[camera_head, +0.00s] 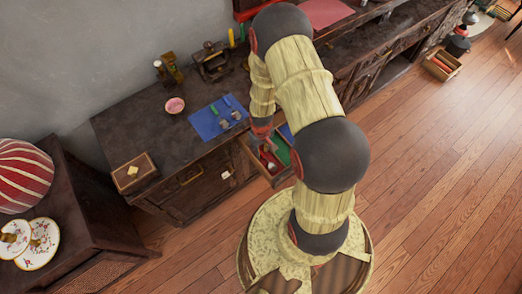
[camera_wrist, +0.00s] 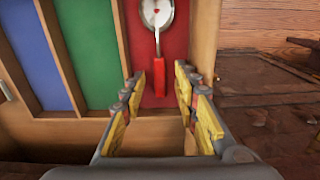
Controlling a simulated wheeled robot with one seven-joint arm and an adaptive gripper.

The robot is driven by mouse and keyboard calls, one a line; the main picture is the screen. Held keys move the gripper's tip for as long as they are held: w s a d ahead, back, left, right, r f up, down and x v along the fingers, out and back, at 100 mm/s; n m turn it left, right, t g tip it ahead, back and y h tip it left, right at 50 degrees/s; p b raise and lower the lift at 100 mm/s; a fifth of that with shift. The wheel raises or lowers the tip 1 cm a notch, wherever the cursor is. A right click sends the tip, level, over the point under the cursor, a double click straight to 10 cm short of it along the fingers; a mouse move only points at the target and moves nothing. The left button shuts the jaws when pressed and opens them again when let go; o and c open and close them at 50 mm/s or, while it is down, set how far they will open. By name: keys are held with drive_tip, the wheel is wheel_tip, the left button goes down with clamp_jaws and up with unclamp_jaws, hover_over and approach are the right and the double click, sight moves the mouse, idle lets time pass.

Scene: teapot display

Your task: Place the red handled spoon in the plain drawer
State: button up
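The red handled spoon (camera_wrist: 157,72) lies in the red-lined compartment (camera_wrist: 192,30) of an open wooden drawer in the wrist view. Its pale bowl is at the top of the picture, and its red handle points down toward my gripper. My gripper (camera_wrist: 160,88) is open and empty, with its yellow-padded fingers on either side of the handle's lower end. I cannot tell how far above the handle they are. The open drawer (camera_head: 248,155) also shows in the head view, partly behind my arm. A plain wood section (camera_wrist: 167,130) shows between the fingers below the red lining.
Blue (camera_wrist: 32,55) and green (camera_wrist: 88,50) compartments lie left of the red one, split by wooden dividers. A blue mat (camera_head: 205,126) with small items and a pink bowl (camera_head: 175,105) are on the dark cabinet top. Open wooden floor (camera_head: 440,160) is at right.

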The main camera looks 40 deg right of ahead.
drive_tip(key=w+a+r+t+p, duration=0.1)
drive_tip(key=a+r+p, duration=0.15)
drive_tip(key=r, duration=1.55)
drive_tip(key=w+a+r+t+p, duration=0.1)
drive_tip(key=a+r+t, duration=0.15)
drive_tip(key=r, duration=1.65)
drive_tip(key=s+a+r+t, duration=0.1)
drive_tip(key=s+a+r, duration=0.2)
drive_tip(key=s+r, duration=0.4)
drive_tip(key=s+a+r+t, duration=0.1)
drive_tip(key=s+a+r, duration=0.3)
drive_tip(key=s+r, duration=0.3)
wheel_tip(320, 180, up, 3)
drive_tip(key=shift+s+r, duration=0.1)
drive_tip(key=shift+s, duration=0.05)
